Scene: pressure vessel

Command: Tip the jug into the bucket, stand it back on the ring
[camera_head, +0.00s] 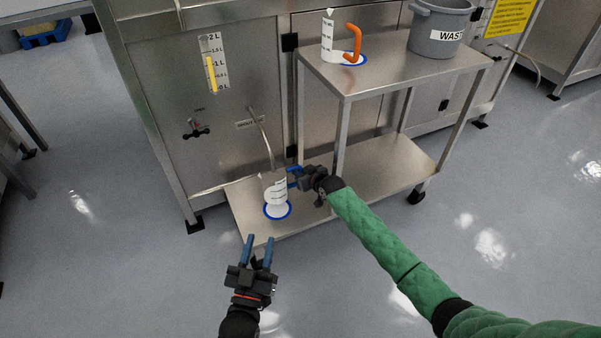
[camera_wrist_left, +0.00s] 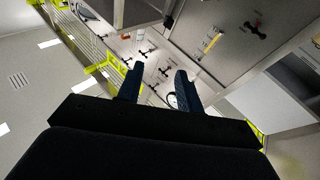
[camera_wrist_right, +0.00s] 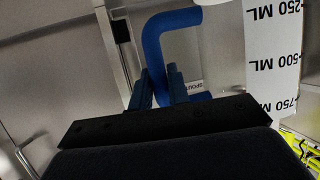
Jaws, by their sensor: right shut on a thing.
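A white jug (camera_head: 273,186) with dark volume marks and a blue handle stands upright at the blue ring (camera_head: 288,211) on the cart's lower shelf, under a bent spout pipe. I cannot tell whether its base touches the ring. My right gripper (camera_head: 294,178) is shut on its blue handle (camera_wrist_right: 180,20); the jug's marked wall (camera_wrist_right: 272,60) is beside the fingers. The grey bucket (camera_head: 434,35), labelled WASTE, stands on the cart's top. My left gripper (camera_head: 258,241) is open and empty in front of the lower shelf; its fingers (camera_wrist_left: 158,85) are apart.
A second white jug (camera_head: 327,40) with an orange handle stands on another blue ring on the cart's top (camera_head: 390,72). A cart leg (camera_head: 340,140) rises near my right gripper. A dark-handled valve (camera_head: 197,130) and a yellow level gauge (camera_head: 212,70) are on the steel vessel's front.

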